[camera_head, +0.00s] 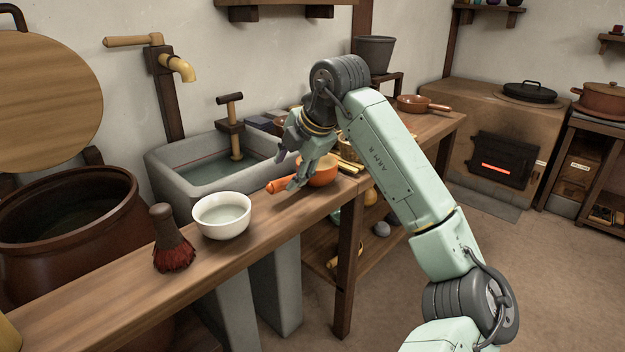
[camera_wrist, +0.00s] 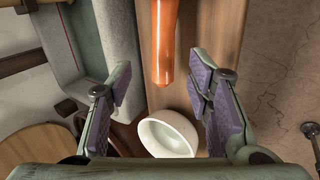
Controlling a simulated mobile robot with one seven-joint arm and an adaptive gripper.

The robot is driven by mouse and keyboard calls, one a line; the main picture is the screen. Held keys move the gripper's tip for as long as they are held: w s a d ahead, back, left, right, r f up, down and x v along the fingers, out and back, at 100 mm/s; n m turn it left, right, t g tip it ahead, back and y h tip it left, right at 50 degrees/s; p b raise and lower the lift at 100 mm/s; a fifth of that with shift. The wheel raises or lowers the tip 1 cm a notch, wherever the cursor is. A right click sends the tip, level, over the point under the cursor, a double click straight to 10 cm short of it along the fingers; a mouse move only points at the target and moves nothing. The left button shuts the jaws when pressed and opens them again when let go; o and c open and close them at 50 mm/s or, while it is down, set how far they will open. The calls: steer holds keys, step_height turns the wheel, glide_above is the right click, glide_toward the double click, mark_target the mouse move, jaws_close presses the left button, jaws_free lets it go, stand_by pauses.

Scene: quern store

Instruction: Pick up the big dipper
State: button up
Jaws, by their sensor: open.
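An orange long-handled vessel, which looks like the big dipper (camera_head: 322,172), lies on the wooden counter (camera_head: 140,270) beside the stone sink. Its handle points left toward the white bowl. The handle (camera_wrist: 163,45) shows in the wrist view, entering from the top, with its rounded end just ahead of my fingertips. My gripper (camera_head: 290,168) is open and empty, just above the counter near the handle. In the wrist view my gripper (camera_wrist: 160,82) has its purple-padded fingers spread on either side of the handle's line, not touching it. The arm partly hides the vessel's bowl.
A white bowl (camera_head: 222,215) and a red-bristled brush (camera_head: 172,238) stand on the counter to the left. The stone sink (camera_head: 170,172) with its pump is behind. A large brown vat (camera_head: 70,245) is at far left. Counter between bowl and handle is clear.

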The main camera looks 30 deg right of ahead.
mark_target(280, 182)
steer(key=x, duration=0.4)
steer(key=a+x, duration=0.1)
steer(key=x, duration=0.1)
steer(key=shift+s+f, duration=0.2)
steer(key=shift+f, duration=0.1)
steer(key=shift+c, duration=0.5)
jaws_close()
